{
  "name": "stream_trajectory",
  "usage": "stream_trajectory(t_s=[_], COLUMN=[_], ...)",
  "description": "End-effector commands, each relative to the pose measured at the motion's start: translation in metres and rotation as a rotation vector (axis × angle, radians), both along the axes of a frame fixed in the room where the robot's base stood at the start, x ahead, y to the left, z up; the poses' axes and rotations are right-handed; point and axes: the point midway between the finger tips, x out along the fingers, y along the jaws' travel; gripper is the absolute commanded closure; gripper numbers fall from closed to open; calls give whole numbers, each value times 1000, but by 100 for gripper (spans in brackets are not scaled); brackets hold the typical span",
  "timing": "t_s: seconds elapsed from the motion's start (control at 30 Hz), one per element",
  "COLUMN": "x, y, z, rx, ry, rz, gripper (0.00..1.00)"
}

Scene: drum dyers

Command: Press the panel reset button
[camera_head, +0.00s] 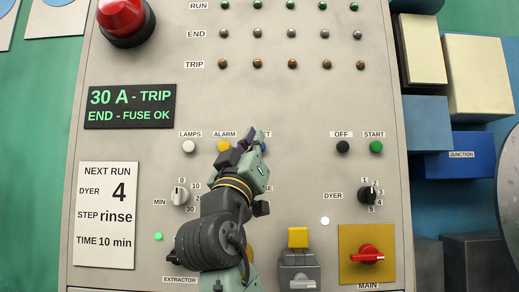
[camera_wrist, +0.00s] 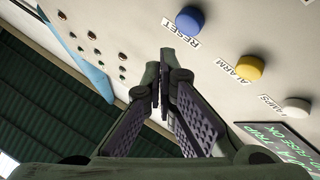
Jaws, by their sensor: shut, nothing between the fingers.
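The blue reset button (camera_wrist: 190,20) is on the panel, with a RESET label beside it, at the top of the wrist view. In the head view only a blue sliver (camera_head: 264,146) of it shows, as my gripper (camera_head: 253,137) covers most of it and part of its label. My gripper is shut and empty. In the wrist view its fingertips (camera_wrist: 167,57) are below and left of the button, and appear apart from it. I cannot tell how far the tips are from the panel face.
The yellow alarm button (camera_head: 223,146) and white lamps button (camera_head: 189,147) sit left of the reset button. The black off button (camera_head: 342,147) and green start button (camera_head: 376,147) are to the right. A dial (camera_head: 180,195) and red main switch (camera_head: 367,253) stick out lower down.

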Motion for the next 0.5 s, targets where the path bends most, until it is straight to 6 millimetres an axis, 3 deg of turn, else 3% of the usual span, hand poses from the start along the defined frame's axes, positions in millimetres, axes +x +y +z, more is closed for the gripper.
stream_trajectory(t_s=[0.23, 0.5], x=[-25, -32], y=[0, 0], z=[-1, 0], rx=[1, 0], ry=[-3, 0], rz=[1, 0], gripper=[100, 100])
